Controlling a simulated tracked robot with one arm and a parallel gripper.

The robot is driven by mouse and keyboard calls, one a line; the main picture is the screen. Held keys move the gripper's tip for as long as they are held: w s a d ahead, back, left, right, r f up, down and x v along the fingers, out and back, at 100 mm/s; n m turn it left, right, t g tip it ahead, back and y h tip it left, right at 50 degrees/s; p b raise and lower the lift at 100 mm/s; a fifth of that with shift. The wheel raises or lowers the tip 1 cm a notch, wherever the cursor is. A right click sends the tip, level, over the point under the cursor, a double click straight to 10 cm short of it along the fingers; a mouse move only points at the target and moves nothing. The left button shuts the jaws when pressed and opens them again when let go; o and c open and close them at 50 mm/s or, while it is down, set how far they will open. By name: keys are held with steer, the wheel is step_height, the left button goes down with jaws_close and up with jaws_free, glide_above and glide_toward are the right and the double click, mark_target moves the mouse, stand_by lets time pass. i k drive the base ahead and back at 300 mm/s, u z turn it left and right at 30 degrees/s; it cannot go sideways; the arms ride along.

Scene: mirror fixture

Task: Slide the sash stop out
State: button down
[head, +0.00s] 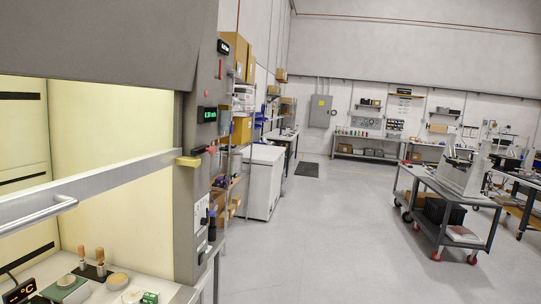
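A fume hood with its sash (100,178) raised partway fills the left of the head view. A long bar handle (38,214) is fixed to the front of the sash. A small yellow block (189,161), which looks like the sash stop, sticks out from the hood's right post (187,225) at the right end of the sash's bottom rail. A small red part (211,149) sits just right of it. My gripper is not in view.
Inside the hood stand a hot plate (65,288), brown-handled tools (100,262) and small containers. Right of the hood are shelves with boxes (240,130) and a white cabinet (263,180). A wheeled cart (440,195) stands at right. The middle floor (320,235) is clear.

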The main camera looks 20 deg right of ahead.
mark_target(196, 151)
steer(key=z, duration=0.05)
steer(key=k, duration=0.8)
steer(key=z, duration=0.2)
steer(key=i, duration=1.1)
steer(key=z, duration=0.4)
steer(key=i, duration=1.85)
steer(key=u, duration=0.3)
